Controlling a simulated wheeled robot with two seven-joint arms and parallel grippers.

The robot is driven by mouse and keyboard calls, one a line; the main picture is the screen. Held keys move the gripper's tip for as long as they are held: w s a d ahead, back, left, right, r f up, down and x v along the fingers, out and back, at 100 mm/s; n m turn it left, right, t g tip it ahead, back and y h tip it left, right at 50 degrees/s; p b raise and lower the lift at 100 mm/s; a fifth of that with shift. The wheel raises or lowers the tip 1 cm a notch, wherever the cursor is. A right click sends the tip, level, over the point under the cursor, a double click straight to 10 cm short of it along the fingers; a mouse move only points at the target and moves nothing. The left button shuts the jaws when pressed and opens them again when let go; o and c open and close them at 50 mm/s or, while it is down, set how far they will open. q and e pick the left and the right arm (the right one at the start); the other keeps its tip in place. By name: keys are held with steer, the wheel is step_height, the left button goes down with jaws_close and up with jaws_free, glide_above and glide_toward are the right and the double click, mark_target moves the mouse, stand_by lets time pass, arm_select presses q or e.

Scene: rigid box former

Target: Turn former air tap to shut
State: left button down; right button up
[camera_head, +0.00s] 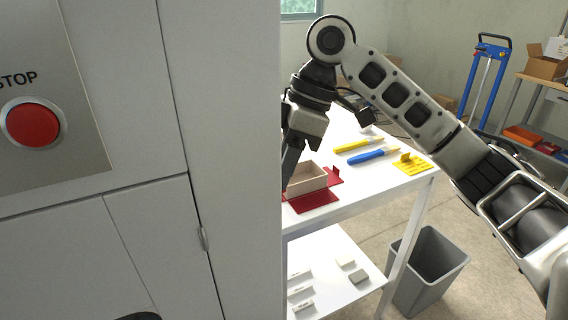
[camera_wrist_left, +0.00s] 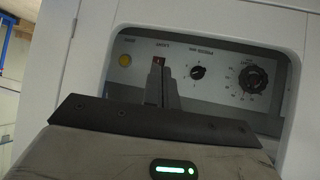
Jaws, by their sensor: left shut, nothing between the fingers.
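The left wrist view shows a recessed control panel (camera_wrist_left: 218,100), turned upside down. It has a small black knob (camera_wrist_left: 197,72), a larger black dial (camera_wrist_left: 253,78) with marks around it, and a yellow round button (camera_wrist_left: 125,60). The small labels are too blurred to say which control is the air tap. My left gripper (camera_wrist_left: 159,68) is shut, its fingers in front of the panel between the yellow button and the small knob. A small red spot shows at the fingertips; I cannot tell what it belongs to. In the head view my right gripper (camera_head: 291,170) is partly hidden by the cabinet edge.
A tall grey cabinet (camera_head: 235,120) with a red STOP button (camera_head: 33,124) fills the left. Behind it a white table (camera_head: 385,195) carries an open beige box (camera_head: 306,178) on red pieces, and yellow and blue tools. A grey bin (camera_head: 428,262) stands on the floor.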

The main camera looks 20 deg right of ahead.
steer(key=v, duration=1.6)
